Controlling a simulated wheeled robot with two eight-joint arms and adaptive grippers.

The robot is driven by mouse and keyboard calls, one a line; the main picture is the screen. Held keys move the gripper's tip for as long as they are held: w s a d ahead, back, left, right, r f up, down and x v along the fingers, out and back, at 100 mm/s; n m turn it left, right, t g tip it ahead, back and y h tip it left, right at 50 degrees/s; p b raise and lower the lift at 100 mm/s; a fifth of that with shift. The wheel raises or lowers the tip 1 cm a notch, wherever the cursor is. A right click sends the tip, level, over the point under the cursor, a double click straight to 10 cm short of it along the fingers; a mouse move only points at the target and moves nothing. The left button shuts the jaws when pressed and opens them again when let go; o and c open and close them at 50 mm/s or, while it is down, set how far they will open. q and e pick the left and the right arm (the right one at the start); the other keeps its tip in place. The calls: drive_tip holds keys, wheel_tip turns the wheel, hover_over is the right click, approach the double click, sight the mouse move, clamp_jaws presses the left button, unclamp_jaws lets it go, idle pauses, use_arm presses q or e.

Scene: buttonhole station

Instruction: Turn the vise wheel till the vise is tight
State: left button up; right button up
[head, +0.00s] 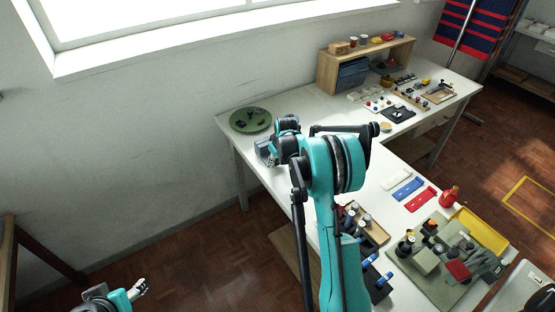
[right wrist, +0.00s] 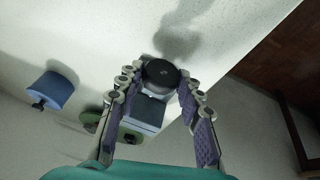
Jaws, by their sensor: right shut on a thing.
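The vise wheel looks like a black round disc (right wrist: 160,72) in the right wrist view. A blue-grey block (right wrist: 145,110), which looks like part of the vise, sits just below it. My right gripper (right wrist: 161,82) has its fingers on either side of the disc and is shut on it. In the head view this gripper (head: 268,150) is at the left end of the white table, and my arm hides most of the wheel and vise. The jaw gap of the vise cannot be made out. My left gripper (head: 139,288) is low at the left, away from the table; its finger state is unclear.
A green round tray (head: 250,111) with small dark items lies behind the right gripper. A blue block (right wrist: 54,88) shows at left in the wrist view. A wooden shelf (head: 327,72) stands behind.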

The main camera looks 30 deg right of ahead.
drive_tip(key=o, duration=1.1)
drive_tip(key=shift+o, duration=0.2)
drive_tip(key=shift+r, duration=0.1)
drive_tip(key=v, duration=1.1)
drive_tip(key=shift+s+r, duration=0.15)
drive_tip(key=shift+r, duration=0.2)
